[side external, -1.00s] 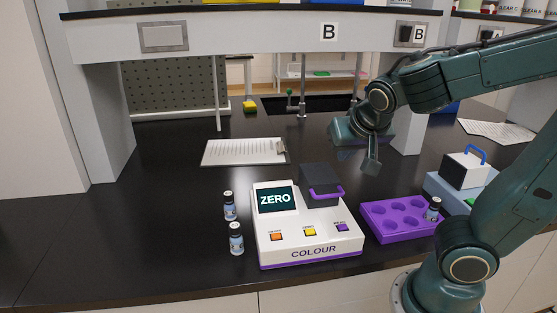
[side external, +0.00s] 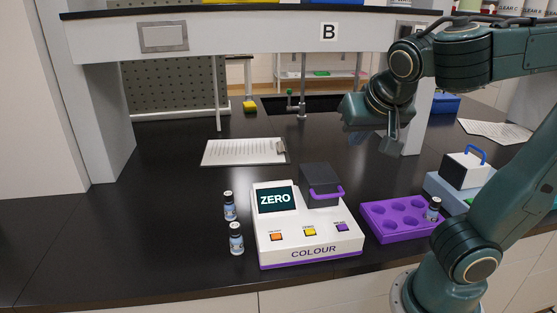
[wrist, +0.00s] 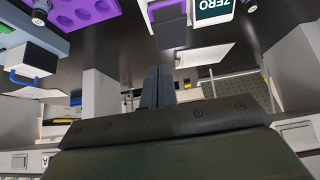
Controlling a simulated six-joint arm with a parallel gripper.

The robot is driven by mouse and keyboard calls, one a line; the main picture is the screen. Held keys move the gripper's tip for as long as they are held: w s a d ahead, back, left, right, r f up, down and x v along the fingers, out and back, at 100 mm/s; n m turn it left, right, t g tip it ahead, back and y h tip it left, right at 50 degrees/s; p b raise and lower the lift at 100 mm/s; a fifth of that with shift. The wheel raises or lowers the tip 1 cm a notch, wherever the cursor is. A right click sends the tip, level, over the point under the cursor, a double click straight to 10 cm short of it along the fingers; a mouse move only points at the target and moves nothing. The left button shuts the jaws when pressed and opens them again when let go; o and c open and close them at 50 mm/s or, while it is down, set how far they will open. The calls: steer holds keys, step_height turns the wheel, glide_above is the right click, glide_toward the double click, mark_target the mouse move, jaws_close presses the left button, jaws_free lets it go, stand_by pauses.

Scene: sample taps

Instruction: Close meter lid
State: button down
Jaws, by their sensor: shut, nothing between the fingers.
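The white and purple colour meter (side external: 285,246) stands on the black bench, and its screen reads ZERO. Its dark lid (side external: 319,180) with a purple handle (side external: 326,193) sits at the meter's back right and looks down over it. My gripper (side external: 388,146) is in the air behind and to the right of the lid, well apart from it, and it is shut and empty. In the wrist view my shut fingers (wrist: 157,86) point away from the camera, and part of the meter (wrist: 214,10) shows at the top edge.
A purple rack (side external: 392,222) with one vial (side external: 433,208) is right of the meter. A second instrument with a blue handle (side external: 466,170) stands farther right. Two vials (side external: 236,238) stand left of the meter. A clipboard (side external: 243,152) lies behind. The left bench is clear.

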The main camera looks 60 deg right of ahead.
steer(key=shift+v, duration=1.2)
steer(key=shift+f, duration=0.1)
steer(key=s+a+f+n+y, duration=0.3)
steer(key=a+f+n+y, duration=0.1)
steer(key=n, duration=0.5)
steer(key=shift+f+y, duration=0.6)
steer(key=shift+f, duration=0.3)
